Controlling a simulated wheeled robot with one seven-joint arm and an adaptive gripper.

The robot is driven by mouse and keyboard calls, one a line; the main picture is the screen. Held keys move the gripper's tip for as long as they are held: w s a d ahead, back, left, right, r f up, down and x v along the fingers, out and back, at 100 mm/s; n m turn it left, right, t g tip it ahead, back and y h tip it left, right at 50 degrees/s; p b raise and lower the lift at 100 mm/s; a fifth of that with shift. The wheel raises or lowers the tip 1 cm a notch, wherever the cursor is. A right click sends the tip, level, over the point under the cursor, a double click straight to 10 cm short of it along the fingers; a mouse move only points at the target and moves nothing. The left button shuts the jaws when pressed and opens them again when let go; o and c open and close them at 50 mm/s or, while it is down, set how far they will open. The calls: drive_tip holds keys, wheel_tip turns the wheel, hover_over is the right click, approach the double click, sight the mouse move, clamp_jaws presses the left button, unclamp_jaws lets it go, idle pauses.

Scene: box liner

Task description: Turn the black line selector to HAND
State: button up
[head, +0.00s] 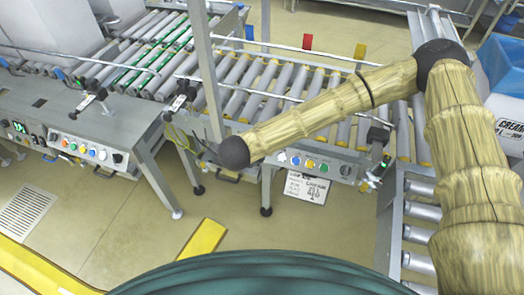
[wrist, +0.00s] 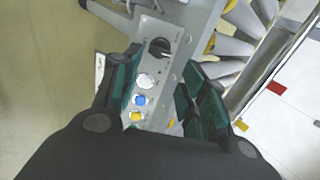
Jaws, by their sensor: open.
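The black line selector (wrist: 159,46) is a round knob at the upper end of a grey panel (wrist: 150,70) in the wrist view. White, blue and yellow buttons follow below it. Its label and setting are too small to read. My gripper (wrist: 160,66) is open and empty, with one dark green finger left of the panel and one to the right. The knob shows just beyond the fingertips, roughly between their lines; I see no contact.
Roller conveyors (head: 260,85) stand behind the panel, with red (head: 307,42) and yellow (head: 360,50) flags. Another button panel (head: 85,150) is on the left machine. A grey post (head: 206,70) stands beside my arm. Floor is open in front.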

drive_tip(key=x, duration=0.9)
drive_tip(key=shift+c, duration=0.2)
drive_tip(key=shift+r, duration=0.1)
drive_tip(key=c, duration=0.7)
